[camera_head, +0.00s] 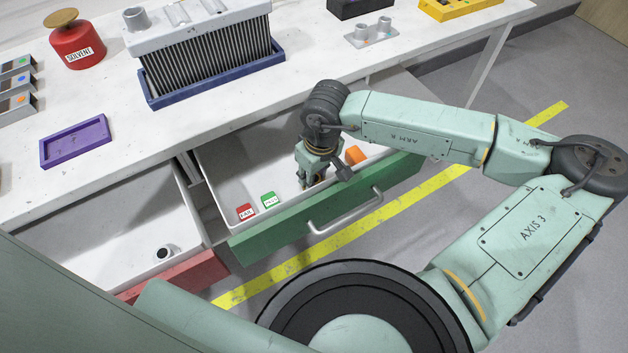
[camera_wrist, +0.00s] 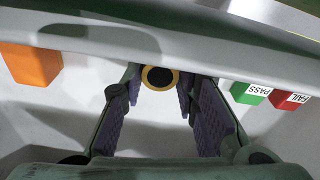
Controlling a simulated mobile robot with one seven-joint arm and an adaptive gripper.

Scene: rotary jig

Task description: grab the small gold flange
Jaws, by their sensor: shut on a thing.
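The small gold flange (camera_wrist: 175,79) shows in the wrist view as a gold ring around a dark centre. It sits between the tips of my gripper (camera_wrist: 160,88), whose purple-padded fingers are shut on it. In the head view my gripper (camera_head: 318,177) reaches down inside the open drawer with the green front (camera_head: 270,238), close behind that front. The flange cannot be made out there; my gripper and arm hide it.
The green-front drawer also holds an orange block (camera_head: 355,155), a red FAIL block (camera_head: 245,212) and a green PASS block (camera_head: 268,200). A red-front drawer (camera_head: 185,272) stands open at left. The worktop above carries a purple tray (camera_head: 75,158) and a finned unit (camera_head: 212,62).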

